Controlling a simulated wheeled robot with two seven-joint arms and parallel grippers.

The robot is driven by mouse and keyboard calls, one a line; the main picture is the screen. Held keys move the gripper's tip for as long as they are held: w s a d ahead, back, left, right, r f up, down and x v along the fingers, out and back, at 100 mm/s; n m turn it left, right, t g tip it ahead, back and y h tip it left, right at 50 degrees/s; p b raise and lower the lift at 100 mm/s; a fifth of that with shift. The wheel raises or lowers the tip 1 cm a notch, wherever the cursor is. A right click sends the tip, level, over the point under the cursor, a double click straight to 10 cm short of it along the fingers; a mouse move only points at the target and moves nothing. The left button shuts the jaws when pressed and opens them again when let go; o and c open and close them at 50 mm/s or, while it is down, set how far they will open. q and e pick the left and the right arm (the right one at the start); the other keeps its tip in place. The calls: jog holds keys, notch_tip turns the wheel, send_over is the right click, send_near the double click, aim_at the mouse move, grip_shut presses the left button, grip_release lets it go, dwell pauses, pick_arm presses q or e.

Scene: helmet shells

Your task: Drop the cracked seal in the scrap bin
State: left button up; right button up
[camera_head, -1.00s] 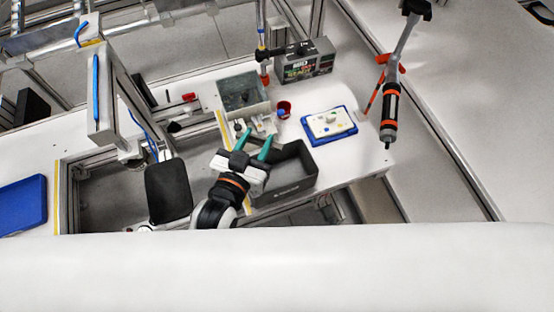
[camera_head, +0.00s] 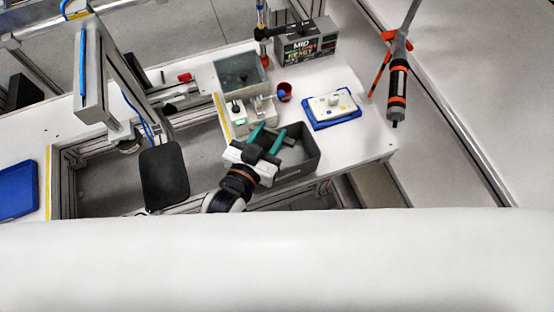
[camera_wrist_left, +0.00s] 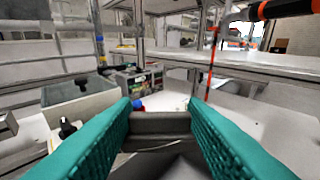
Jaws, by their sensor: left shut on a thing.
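My left gripper (camera_head: 268,138) reaches over the dark grey open bin (camera_head: 304,167), which I take as the scrap bin. I take this piece as the seal; a crack cannot be made out. In the head view the piece is too small to tell from the bin behind it. The gripper hides the left part of the bin. My right gripper is not in view.
A black-and-orange tool (camera_head: 397,90) hangs at the right.

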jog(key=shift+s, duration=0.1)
pick_arm(q)
jog(key=o, duration=0.7)
jog(key=shift+r, duration=0.1)
jog(key=shift+o, duration=1.4)
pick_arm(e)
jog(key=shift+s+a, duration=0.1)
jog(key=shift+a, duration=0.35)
pick_arm(q)
jog(key=shift+s+a, duration=0.1)
jog(key=shift+s, duration=0.05)
jog(key=shift+b+v, duration=1.3)
jog(key=shift+v, duration=4.6)
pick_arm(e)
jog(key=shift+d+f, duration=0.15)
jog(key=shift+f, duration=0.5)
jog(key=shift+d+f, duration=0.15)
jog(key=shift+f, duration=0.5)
